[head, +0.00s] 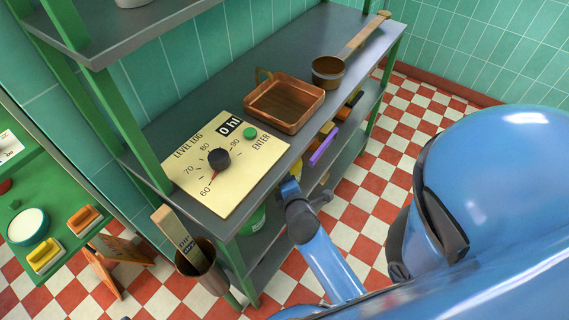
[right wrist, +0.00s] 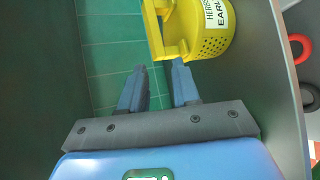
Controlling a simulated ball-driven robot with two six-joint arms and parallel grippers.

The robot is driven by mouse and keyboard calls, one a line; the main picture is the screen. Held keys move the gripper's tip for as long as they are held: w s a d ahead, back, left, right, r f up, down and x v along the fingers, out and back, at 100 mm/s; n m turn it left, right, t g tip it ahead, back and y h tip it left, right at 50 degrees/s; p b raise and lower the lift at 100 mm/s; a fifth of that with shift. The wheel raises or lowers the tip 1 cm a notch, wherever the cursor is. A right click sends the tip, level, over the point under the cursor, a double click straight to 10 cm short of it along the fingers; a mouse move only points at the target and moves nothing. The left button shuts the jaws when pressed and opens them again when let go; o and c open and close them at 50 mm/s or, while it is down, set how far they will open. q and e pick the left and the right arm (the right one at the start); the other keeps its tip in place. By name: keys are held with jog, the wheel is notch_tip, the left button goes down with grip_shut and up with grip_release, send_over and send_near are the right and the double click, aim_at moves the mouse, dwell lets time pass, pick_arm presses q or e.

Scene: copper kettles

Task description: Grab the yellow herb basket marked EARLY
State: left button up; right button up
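The yellow herb basket (right wrist: 204,38) is at the top of the right wrist view, with perforated sides and a white label reading HERBS EARLY. Its yellow handle (right wrist: 153,30) is on the basket's left side. In the head view my right gripper (head: 297,193) is at the front edge of the shelf unit, below the top board. Only a small yellow patch shows behind it there. My left gripper is not in view.
The grey shelf (head: 230,95) above holds a copper tray (head: 284,103), a copper pan (head: 328,72) and a LEVEL LOG panel (head: 245,172). Purple and orange items lie on a lower board. Checkered floor is open at the right.

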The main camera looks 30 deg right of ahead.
jog(key=shift+n+g+h, duration=0.3)
jog(key=shift+n+h, duration=0.2)
jog(key=shift+n, duration=0.1)
jog(key=x, duration=0.4)
jog(key=r+x, duration=0.1)
jog(key=x, duration=0.1)
jog(key=shift+w+d+f+b, duration=0.1)
jog(key=shift+w+d+b, duration=0.15)
jog(key=shift+d, duration=0.2)
jog(key=shift+b+x, duration=0.55)
jog(key=shift+x, duration=2.45)
jog(key=shift+w+a, duration=0.1)
jog(key=shift+a, duration=0.05)
grip_shut()
